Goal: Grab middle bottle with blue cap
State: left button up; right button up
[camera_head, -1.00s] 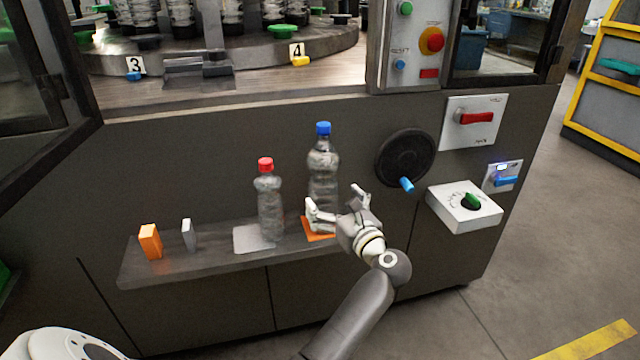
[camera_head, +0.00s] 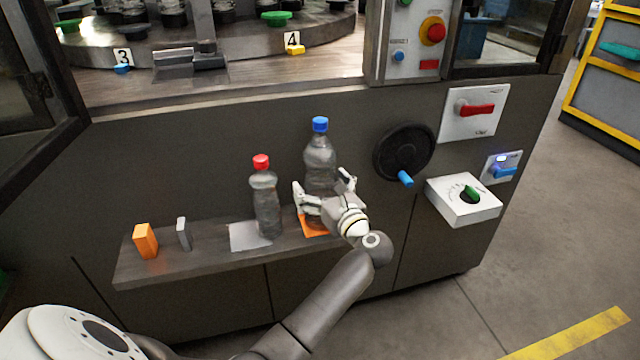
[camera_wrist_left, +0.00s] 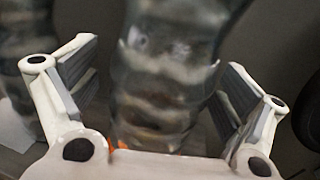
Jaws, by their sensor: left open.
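The clear bottle with a blue cap (camera_head: 319,158) stands upright on an orange square (camera_head: 314,228) on the shelf. My left gripper (camera_head: 322,190) is open in front of it, with one finger on each side of its lower body. In the left wrist view the bottle (camera_wrist_left: 165,75) fills the middle between the two open fingers, blurred and close. Contact with the fingers does not show. The clear bottle with a red cap (camera_head: 265,200) stands upright to the left, beside the left finger. My right gripper is not in view.
The shelf (camera_head: 195,262) also holds a white square (camera_head: 248,237), an orange block (camera_head: 145,241) and a grey block (camera_head: 184,234). A black handwheel (camera_head: 403,150) and a white box with a green knob (camera_head: 462,200) stick out on the right.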

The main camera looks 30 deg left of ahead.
pick_arm(q)
jog(key=c, duration=1.9)
jog(key=shift+w+r, duration=0.1)
jog(key=shift+r, duration=0.05)
jog(key=shift+c, duration=0.3)
